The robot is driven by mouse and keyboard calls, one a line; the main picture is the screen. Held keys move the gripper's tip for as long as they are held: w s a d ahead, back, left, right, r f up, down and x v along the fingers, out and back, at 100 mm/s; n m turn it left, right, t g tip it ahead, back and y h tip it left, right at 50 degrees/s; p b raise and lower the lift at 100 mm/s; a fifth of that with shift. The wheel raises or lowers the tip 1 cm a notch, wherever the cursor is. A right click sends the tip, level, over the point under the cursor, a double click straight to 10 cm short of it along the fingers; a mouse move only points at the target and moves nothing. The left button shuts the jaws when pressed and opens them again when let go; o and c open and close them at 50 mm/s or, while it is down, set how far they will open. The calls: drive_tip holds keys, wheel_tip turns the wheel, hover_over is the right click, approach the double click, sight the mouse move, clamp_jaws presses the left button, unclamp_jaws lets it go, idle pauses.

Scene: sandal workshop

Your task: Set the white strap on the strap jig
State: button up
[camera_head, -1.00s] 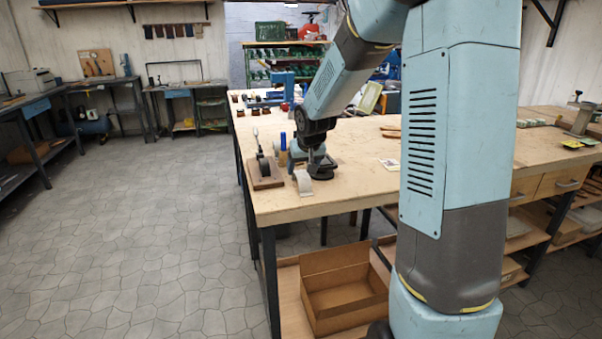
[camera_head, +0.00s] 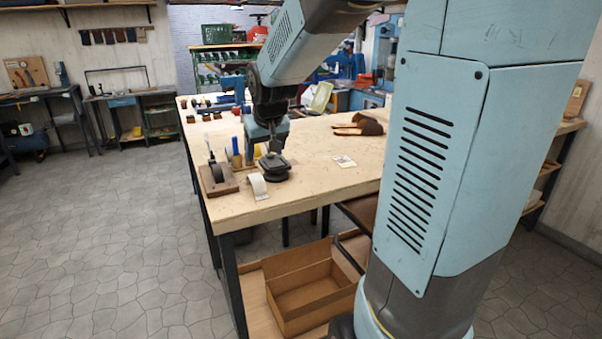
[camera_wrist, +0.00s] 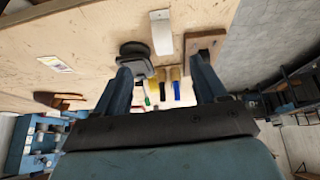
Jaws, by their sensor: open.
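A black round-based tool (camera_head: 275,168) stands close right of the strap. A card (camera_head: 344,161) and brown leather pieces (camera_head: 362,125) lie to the right. The bench middle is mostly clear. A cardboard box (camera_head: 308,292) sits below.

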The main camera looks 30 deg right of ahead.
drive_tip(key=s+r, duration=0.2)
drive_tip(key=s, duration=1)
drive_tip(key=s+r, duration=0.1)
drive_tip(key=s, duration=1.1)
drive_tip(key=shift+s+r+y, duration=0.25)
drive_tip(key=shift+r+y, duration=0.05)
drive_tip(key=shift+r, duration=0.05)
drive_tip(key=shift+d, duration=0.1)
